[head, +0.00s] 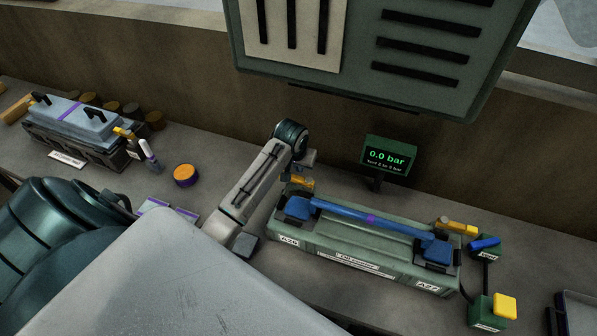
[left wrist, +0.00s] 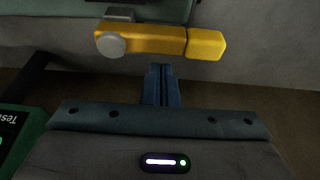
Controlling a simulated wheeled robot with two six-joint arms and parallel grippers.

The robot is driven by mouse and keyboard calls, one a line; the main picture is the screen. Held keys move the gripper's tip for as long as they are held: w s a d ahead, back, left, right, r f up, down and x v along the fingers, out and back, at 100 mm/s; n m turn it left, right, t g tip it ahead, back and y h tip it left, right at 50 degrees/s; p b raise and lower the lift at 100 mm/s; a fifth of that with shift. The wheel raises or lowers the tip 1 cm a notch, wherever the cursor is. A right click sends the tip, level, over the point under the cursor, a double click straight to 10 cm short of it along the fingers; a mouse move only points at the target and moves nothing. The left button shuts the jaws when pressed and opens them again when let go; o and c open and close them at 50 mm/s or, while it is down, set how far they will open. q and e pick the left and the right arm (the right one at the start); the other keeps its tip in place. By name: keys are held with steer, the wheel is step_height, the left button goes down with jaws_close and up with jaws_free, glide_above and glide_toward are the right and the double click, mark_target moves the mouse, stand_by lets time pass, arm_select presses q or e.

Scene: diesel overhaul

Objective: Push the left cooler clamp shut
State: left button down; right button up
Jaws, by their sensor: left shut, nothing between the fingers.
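The left cooler clamp (head: 302,182) is a small yellow lever at the back left of the green cooler stand (head: 345,250). In the left wrist view the yellow clamp lever (left wrist: 155,41) lies crosswise, with a grey round pivot at its left and a thicker yellow end at its right. My left gripper (left wrist: 161,68) is shut and empty, its fingertips just below the lever in that view; I cannot tell if they touch it. In the head view my left gripper (head: 307,168) is behind the stand's left end, partly hidden by its own wrist. My right gripper is not in view.
A blue tube (head: 340,210) lies along the stand. The right clamp (head: 457,228) is yellow too. A display (head: 388,156) reading 0.0 bar stands behind. A box with a yellow button (head: 505,306) is at the right. A large green panel (head: 440,50) hangs above.

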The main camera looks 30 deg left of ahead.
mark_target(294, 176)
arm_select(q)
steer(key=shift+f+b, duration=0.75)
steer(key=shift+f, duration=1.55)
steer(key=shift+r, duration=0.15)
steer(key=shift+r+p, duration=0.1)
steer(key=shift+p, duration=0.6)
steer(key=shift+s, duration=0.1)
steer(key=shift+s+r+p, duration=0.1)
steer(key=shift+s+p, duration=0.8)
steer(key=shift+p, duration=0.15)
steer(key=shift+a, duration=0.1)
steer(key=shift+s, duration=0.1)
